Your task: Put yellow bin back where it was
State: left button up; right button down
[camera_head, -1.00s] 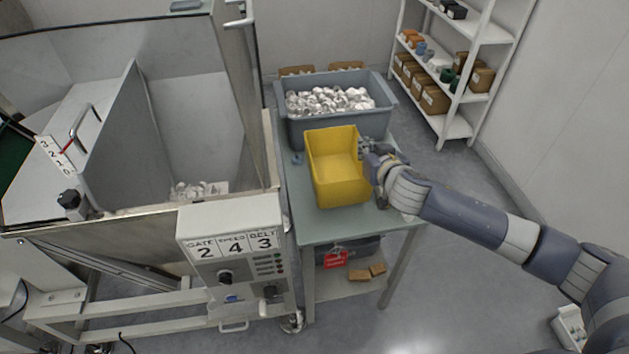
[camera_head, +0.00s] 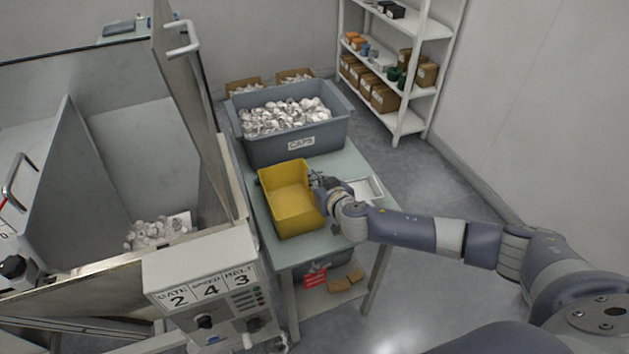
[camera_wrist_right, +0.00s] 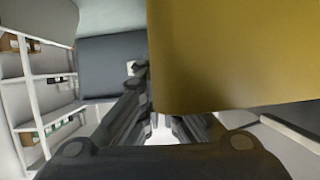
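The yellow bin (camera_head: 287,212) is upright and looks empty, at the front of the green table (camera_head: 347,160). It appears to rest on the tabletop, though its underside is hidden. My right gripper (camera_head: 320,184) reaches in from the right and is shut on the bin's right wall near the rim. In the right wrist view the yellow bin (camera_wrist_right: 235,50) fills the upper right. One finger of my right gripper (camera_wrist_right: 160,105) shows along the bin's edge; the other is partly hidden by the bin. My left gripper is not in view.
A grey bin labelled CAPS (camera_head: 300,143), full of white caps, stands behind the yellow bin. A white tray (camera_head: 366,189) lies right of my gripper. The machine with its control panel (camera_head: 205,290) borders the table on the left. A shelf rack (camera_head: 400,70) stands at the back right.

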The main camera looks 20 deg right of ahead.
jog(key=c, duration=1.8)
grip_release()
jog(key=shift+f, duration=0.1)
jog(key=shift+s, duration=0.2)
pick_arm(q)
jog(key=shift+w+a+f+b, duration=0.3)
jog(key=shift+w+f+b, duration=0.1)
jog(key=shift+b, duration=0.05)
pick_arm(e)
jog(key=v, duration=1.1)
jog(key=shift+s+r, duration=0.2)
jog(key=shift+s, duration=0.1)
jog(key=shift+a, duration=0.15)
